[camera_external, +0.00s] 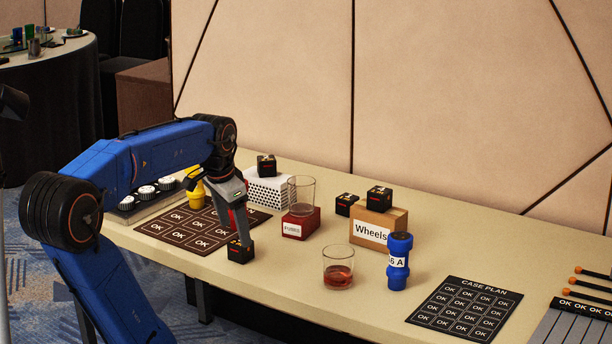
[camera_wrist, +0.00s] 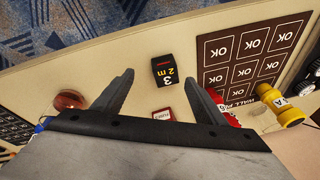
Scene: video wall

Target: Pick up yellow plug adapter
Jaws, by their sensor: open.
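The yellow plug adapter (camera_external: 195,187) stands at the back left of the table, behind my arm and beside the dark OK mat. In the wrist view the yellow plug adapter (camera_wrist: 283,108) is at the right, outside the fingers. My gripper (camera_external: 241,214) is open and points down, right of the adapter and apart from it. In the wrist view my open gripper (camera_wrist: 157,79) has nothing held between its fingers. A black cube marked 3 and 2 m (camera_wrist: 166,71) lies on the table beyond the fingertips; the black cube (camera_external: 240,251) also shows in the external view.
A red object (camera_wrist: 226,112) is partly hidden by my right finger. A red fuses box (camera_external: 300,226) with a glass, a Wheels box (camera_external: 378,229), a blue adapter (camera_external: 399,262) and a drink glass (camera_external: 338,268) stand to the right. The front middle is clear.

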